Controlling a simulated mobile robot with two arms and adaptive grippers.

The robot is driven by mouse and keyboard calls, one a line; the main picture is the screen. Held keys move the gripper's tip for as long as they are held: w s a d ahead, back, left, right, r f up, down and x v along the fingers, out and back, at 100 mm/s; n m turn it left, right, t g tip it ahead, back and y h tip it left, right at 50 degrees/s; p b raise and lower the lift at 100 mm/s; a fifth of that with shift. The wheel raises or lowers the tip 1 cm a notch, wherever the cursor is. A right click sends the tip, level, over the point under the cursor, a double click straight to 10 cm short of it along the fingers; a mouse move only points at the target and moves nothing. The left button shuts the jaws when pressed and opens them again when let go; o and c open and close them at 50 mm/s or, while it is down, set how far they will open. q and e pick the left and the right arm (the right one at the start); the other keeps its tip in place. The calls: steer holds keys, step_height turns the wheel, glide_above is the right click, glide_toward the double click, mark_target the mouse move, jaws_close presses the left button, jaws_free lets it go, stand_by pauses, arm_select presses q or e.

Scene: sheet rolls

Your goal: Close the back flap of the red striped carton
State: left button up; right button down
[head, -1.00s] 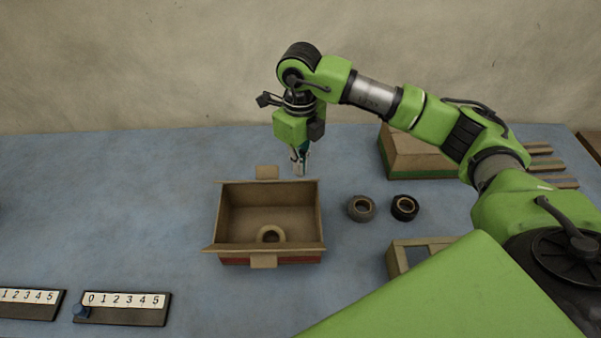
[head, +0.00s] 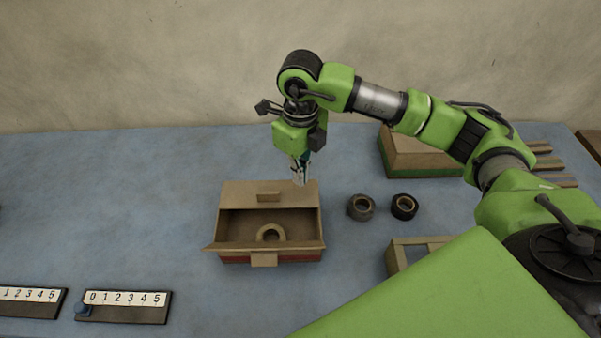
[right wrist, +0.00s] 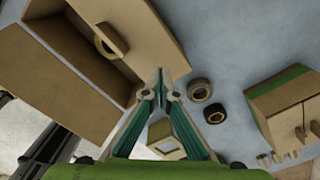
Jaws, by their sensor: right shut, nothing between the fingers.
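The red striped carton (head: 270,259) stands open in the middle of the table, its red band showing low on the front. Its back flap (head: 235,194) leans forward over the rear of the opening, with its tab (head: 268,196) pointing inward; it also shows in the right wrist view (right wrist: 155,45). The front flap (head: 225,247) is folded outward. A tan ring-shaped roll (head: 269,233) lies inside. My right gripper (head: 301,174) is shut and empty, at the right part of the back flap's upper edge; contact is unclear. My left gripper is out of view.
A grey roll (head: 361,207) and a black roll (head: 404,207) lie right of the carton. A green striped carton (head: 420,158) stands behind them. An open wooden box (head: 398,261) is partly hidden by my arm. Numbered sliders lie front left.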

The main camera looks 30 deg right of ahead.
stand_by(0.4)
step_height(320, 180, up, 9)
steer(key=p, duration=0.4)
steer(key=shift+p, duration=0.4)
stand_by(0.4)
